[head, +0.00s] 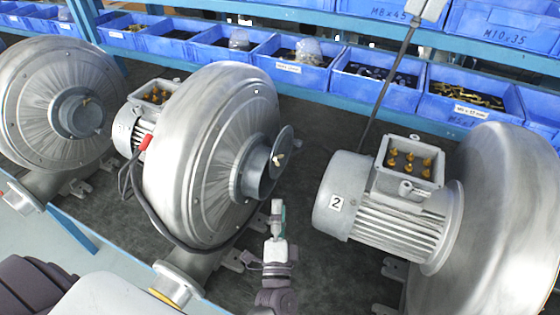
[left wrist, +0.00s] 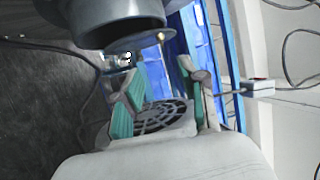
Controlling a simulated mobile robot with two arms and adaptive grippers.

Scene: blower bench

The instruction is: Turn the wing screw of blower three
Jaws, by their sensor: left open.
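The middle blower (head: 205,150) stands between two others. The number on its motor is too small to read surely, so I cannot confirm that it is blower three. A small brass-coloured wing screw (head: 279,159) sits on the round flap (head: 284,146) at its inlet pipe. My left gripper (head: 278,208) is below the wing screw, apart from it, and empty. In the left wrist view its two teal-padded fingers (left wrist: 164,88) are spread open. The grey inlet (left wrist: 112,25) is above them, and a small brass spot (left wrist: 160,36), likely the screw, shows beyond the fingertips. My right gripper is not in view.
A blower with a motor marked 2 (head: 336,204) stands at the right, another blower (head: 55,105) at the left. A dark cable (head: 150,210) loops around the middle blower. Blue bins (head: 375,80) line the back. Dark bench top (head: 310,130) is clear between the blowers.

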